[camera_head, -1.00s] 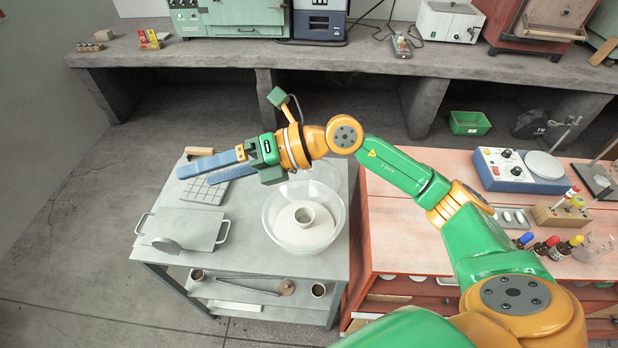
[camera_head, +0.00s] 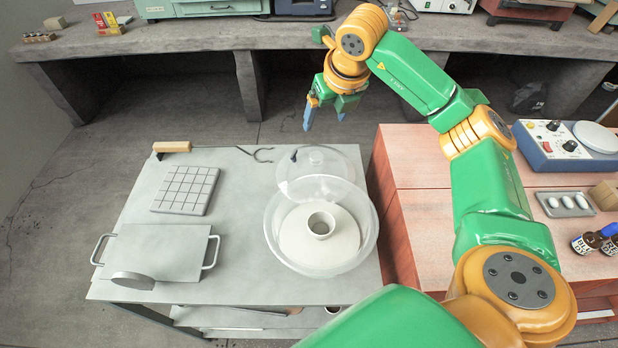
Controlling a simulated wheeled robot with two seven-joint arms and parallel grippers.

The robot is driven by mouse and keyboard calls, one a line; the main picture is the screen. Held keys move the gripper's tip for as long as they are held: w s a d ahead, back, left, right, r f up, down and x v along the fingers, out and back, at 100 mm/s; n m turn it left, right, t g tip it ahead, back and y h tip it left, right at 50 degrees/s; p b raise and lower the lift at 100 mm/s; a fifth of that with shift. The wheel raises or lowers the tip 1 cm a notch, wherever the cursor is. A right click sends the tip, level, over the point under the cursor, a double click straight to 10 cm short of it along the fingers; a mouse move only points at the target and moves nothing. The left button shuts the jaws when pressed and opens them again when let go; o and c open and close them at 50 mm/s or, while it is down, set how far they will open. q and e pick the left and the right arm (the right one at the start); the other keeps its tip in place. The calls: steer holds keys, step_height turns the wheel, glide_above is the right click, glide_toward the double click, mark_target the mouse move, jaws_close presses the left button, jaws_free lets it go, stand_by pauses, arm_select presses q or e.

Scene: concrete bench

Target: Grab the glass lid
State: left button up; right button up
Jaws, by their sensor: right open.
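The glass lid (camera_head: 328,165) is a clear, round piece with a small knob, at the back of the grey metal table (camera_head: 240,245). It sits just behind the clear glass bowl (camera_head: 368,245) and overlaps the bowl's far rim in the picture; I cannot tell whether they touch. A white plate and a small white cup (camera_head: 321,225) are inside the bowl. My right gripper (camera_head: 324,118) is open and empty, its blue fingers pointing down, above and behind the lid in the picture. My left gripper is not in view.
A gridded grey block (camera_head: 186,190) and a two-handled metal plate (camera_head: 160,250) lie at the table's left. A wooden-handled tool (camera_head: 173,147) lies at its back edge. A red cabinet (camera_head: 430,215) with instruments stands right. A concrete bench (camera_head: 180,38) runs along the back.

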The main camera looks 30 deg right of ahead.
steer(key=b, duration=0.7)
glide_above(317, 156)
steer(key=s, duration=0.3)
steer(key=f, duration=0.9)
steer(key=shift+w+a, duration=0.1)
steer(key=shift+a, duration=0.15)
steer(key=shift+w+f+p, duration=0.15)
steer(key=shift+f+p, duration=0.05)
steer(key=shift+p, duration=0.25)
steer(key=p+x, duration=0.1)
steer(key=x, duration=0.4)
steer(key=shift+w+f+p, duration=0.1)
steer(key=shift+p, duration=0.3)
steer(key=shift+w+d+f, duration=0.1)
steer(key=shift+w+f, duration=0.1)
steer(key=shift+f, duration=0.1)
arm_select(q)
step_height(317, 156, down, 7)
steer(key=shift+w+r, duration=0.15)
arm_select(e)
steer(key=shift+s+r, duration=0.1)
jaws_close()
